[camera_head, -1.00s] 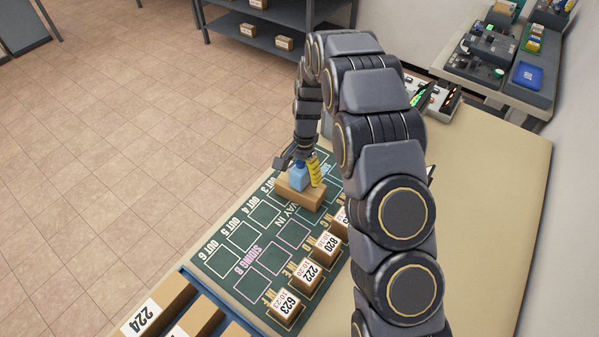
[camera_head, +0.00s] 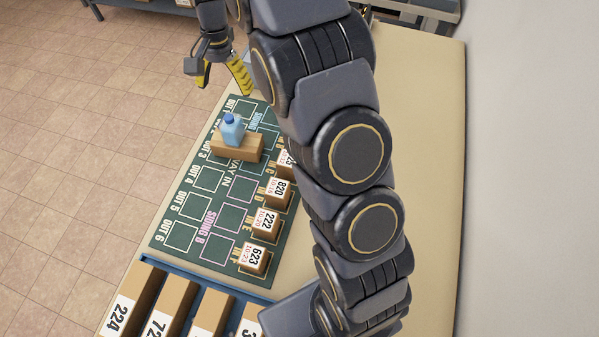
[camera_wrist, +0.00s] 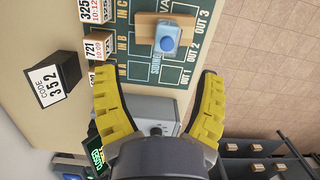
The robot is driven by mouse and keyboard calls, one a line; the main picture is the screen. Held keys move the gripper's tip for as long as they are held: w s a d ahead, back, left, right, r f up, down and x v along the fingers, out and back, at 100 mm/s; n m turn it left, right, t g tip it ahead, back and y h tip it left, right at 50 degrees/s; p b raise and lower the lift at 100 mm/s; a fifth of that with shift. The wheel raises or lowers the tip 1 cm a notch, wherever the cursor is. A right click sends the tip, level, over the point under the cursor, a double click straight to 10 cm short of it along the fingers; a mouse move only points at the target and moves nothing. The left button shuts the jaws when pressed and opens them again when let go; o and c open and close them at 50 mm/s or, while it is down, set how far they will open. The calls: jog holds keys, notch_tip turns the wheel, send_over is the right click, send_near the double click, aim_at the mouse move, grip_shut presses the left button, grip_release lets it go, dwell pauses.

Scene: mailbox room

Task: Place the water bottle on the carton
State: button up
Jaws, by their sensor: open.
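The blue water bottle (camera_head: 232,129) stands upright on top of the brown carton (camera_head: 236,148), which lies on the green marked mat. In the wrist view the bottle (camera_wrist: 167,40) is seen from above, resting on the carton (camera_wrist: 146,27). My gripper (camera_head: 222,80) is open and empty, raised beyond the bottle and apart from it. In the wrist view its two yellow fingers (camera_wrist: 160,95) are spread wide with nothing between them.
The green mat (camera_head: 180,237) has printed boxes and lettering. Several numbered cartons (camera_head: 267,223) stand along its right side. More numbered boxes (camera_head: 172,306) sit in a blue tray in front. A black box marked 352 (camera_wrist: 50,84) stands on the table (camera_head: 433,150).

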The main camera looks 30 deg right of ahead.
jog(key=s+r+n, duration=0.2)
jog(key=s+r, duration=0.2)
jog(key=s, duration=0.4)
jog(key=s+r+n, duration=0.2)
jog(key=s+r, duration=0.3)
jog(key=s, duration=0.3)
jog(key=s+n+h, duration=0.1)
jog(key=s+n, duration=0.3)
jog(key=s, duration=1.2)
jog(key=shift+d, duration=0.45)
jog(key=shift+r, duration=0.1)
